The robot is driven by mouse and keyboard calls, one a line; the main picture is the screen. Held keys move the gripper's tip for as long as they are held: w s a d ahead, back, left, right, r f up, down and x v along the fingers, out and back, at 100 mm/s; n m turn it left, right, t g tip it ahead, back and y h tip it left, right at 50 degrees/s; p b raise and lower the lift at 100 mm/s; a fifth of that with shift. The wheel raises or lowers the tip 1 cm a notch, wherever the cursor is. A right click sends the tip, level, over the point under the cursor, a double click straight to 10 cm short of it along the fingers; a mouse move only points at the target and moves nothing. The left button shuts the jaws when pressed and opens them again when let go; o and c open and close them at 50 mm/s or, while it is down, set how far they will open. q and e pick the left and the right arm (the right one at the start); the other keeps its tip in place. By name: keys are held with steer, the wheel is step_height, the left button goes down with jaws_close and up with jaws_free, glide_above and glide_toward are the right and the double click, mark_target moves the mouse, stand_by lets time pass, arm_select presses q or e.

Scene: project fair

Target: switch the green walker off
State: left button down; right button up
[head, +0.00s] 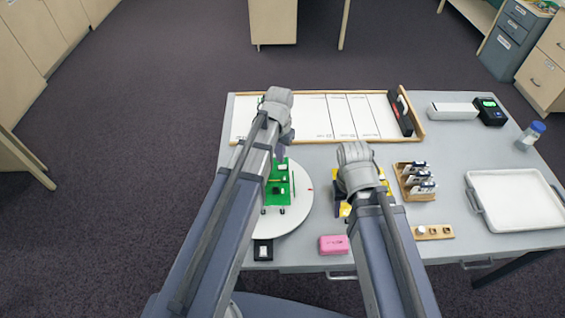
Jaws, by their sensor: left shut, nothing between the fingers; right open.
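The green walker (279,190), a small green model on little wheels or feet, stands on the white round turntable (298,215). Its switch is too small to make out. My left gripper (281,151) is shut and empty, pointing down just above the far end of the green walker; whether it touches cannot be told. My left arm hides part of the turntable. My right gripper (357,168) is open, above or beside a yellow model (345,209) that is mostly hidden by that arm.
A wooden rack (415,181), a white tray (515,200) and a bottle (530,136) stand right. A pink block (334,245) and a black box (263,250) lie at the front edge.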

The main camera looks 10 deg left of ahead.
mark_target(281, 168)
arm_select(q)
step_height(281, 168, up, 4)
steer(key=p, duration=0.3)
steer(key=shift+s+d, duration=0.15)
steer(key=s+d+m+y, duration=0.1)
steer(key=s+d, duration=0.9)
steer(key=s, duration=0.4)
steer(key=shift+d, duration=0.1)
stand_by(0.7)
